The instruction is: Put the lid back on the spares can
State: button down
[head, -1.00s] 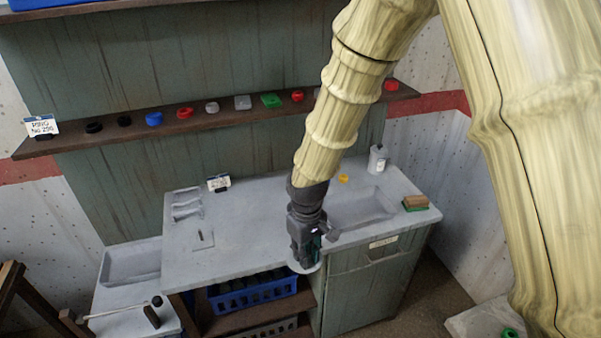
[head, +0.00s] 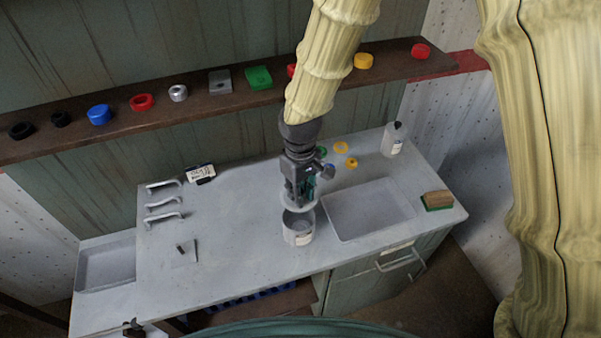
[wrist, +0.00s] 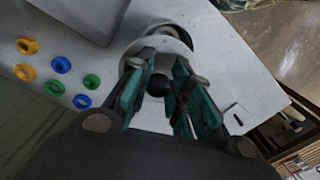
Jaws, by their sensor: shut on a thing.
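The spares can (head: 298,236) is a pale, labelled cylinder standing upright on the grey worktop (head: 235,240), left of the sink. Its dark open top shows below my gripper. My gripper (head: 300,194) points down and is shut on the black knob (wrist: 158,85) of the lid. The lid (head: 287,206) is a pale round disc. It is held just above the can and looks slightly toward the back of it; the exact gap is hard to tell. In the wrist view the green-padded fingers hide much of the lid, and the can's rim (wrist: 165,33) shows beyond it.
The sink basin (head: 368,210) lies right of the can. A white bottle (head: 393,140), a sponge (head: 437,200) and several coloured rings stand around it. The worktop left of the can is mostly clear.

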aim_at(301, 210)
jog(key=shift+s+f+b, duration=0.25)
jog(key=shift+s+b, duration=0.3)
jog(key=shift+s, duration=0.4)
jog(key=shift+s+f+b, duration=0.2)
jog(key=shift+s+b, duration=0.3)
jog(key=shift+s, duration=0.4)
jog(key=w+f, duration=0.1)
jog(key=f, duration=0.1)
jog(key=w+f+b, duration=0.1)
jog(key=w+f, duration=0.1)
jog(key=shift+w+b, duration=0.15)
jog(key=shift+b, duration=0.15)
jog(key=shift+s+f, duration=0.3)
jog(key=shift+s, duration=0.1)
jog(key=shift+s+r+b, duration=0.2)
jog(key=shift+s+b, duration=0.1)
jog(key=shift+s, duration=0.4)
jog(key=shift+w+f, duration=0.5)
jog(key=shift+w, duration=0.25)
jog(key=shift+s+r, duration=0.3)
jog(key=shift+s, duration=0.15)
jog(key=shift+w+f, duration=0.2)
jog(key=shift+w, duration=0.15)
jog(key=shift+s+r+p, duration=0.15)
jog(key=shift+s+p, duration=0.1)
jog(key=shift+p, duration=0.15)
